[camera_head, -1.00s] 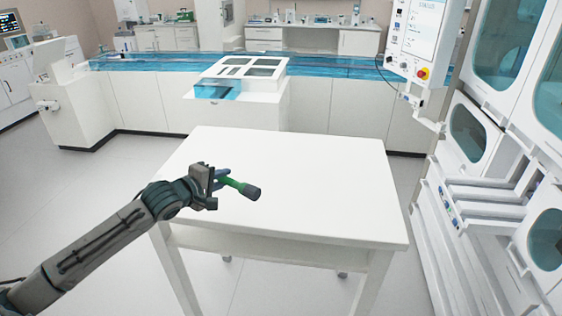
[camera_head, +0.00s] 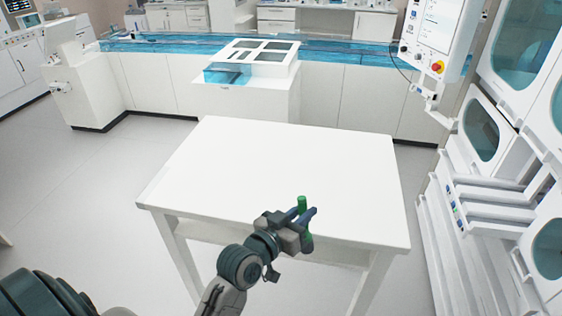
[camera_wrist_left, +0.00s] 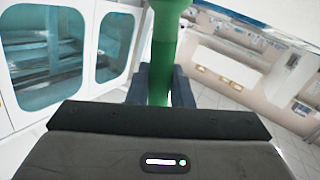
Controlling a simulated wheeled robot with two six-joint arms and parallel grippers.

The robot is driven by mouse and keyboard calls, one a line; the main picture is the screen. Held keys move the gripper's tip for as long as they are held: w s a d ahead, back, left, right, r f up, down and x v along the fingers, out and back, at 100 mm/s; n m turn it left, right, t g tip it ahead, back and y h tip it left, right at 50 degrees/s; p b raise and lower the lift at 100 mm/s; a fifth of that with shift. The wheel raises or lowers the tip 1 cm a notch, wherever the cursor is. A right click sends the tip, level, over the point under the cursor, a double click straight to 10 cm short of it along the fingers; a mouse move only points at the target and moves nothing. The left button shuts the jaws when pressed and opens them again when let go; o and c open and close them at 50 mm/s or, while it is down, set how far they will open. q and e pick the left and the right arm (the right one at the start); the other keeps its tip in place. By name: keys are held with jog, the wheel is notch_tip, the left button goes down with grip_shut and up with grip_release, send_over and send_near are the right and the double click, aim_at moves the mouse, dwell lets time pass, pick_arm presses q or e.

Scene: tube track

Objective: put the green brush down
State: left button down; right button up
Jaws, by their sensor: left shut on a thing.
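The green brush (camera_head: 302,204) is held in my left gripper (camera_head: 308,216) above the front right part of the white table (camera_head: 270,165). Only parts of the green handle show in the head view, above and below the fingers. It appears roughly upright there. In the left wrist view the green handle (camera_wrist_left: 165,50) stands between the dark fingers (camera_wrist_left: 160,85), and its upper end runs out of the picture. My left gripper is shut on it. Whether the brush touches the table cannot be told. My right gripper is not in view.
The white tabletop is bare, with free room to the left and behind the gripper. A white unit with a blue-tinted tray (camera_head: 228,74) stands behind the table. White cabinets with tinted windows (camera_head: 481,132) and a control panel (camera_head: 437,35) are on the right.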

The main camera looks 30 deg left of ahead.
aim_at(310, 239)
pick_arm(q)
jog(key=shift+m+t+y, duration=0.4)
jog(key=shift+m, duration=0.4)
jog(key=d+r, duration=0.1)
jog(key=s+d+r, duration=0.1)
jog(key=r, duration=0.1)
jog(key=shift+s+d+p, duration=0.2)
jog(key=shift+d+p, duration=0.15)
jog(key=shift+d, duration=0.05)
jog(key=shift+w+d+r, duration=0.1)
jog(key=shift+w+r, duration=0.05)
jog(key=w+a+f+b, duration=0.1)
jog(key=w+f+b, duration=0.1)
jog(key=w, duration=0.5)
jog(key=w+a+f+b, duration=0.2)
jog(key=w+f, duration=0.1)
jog(key=w, duration=0.5)
jog(key=shift+w+b, duration=0.25)
jog(key=shift+b, duration=0.05)
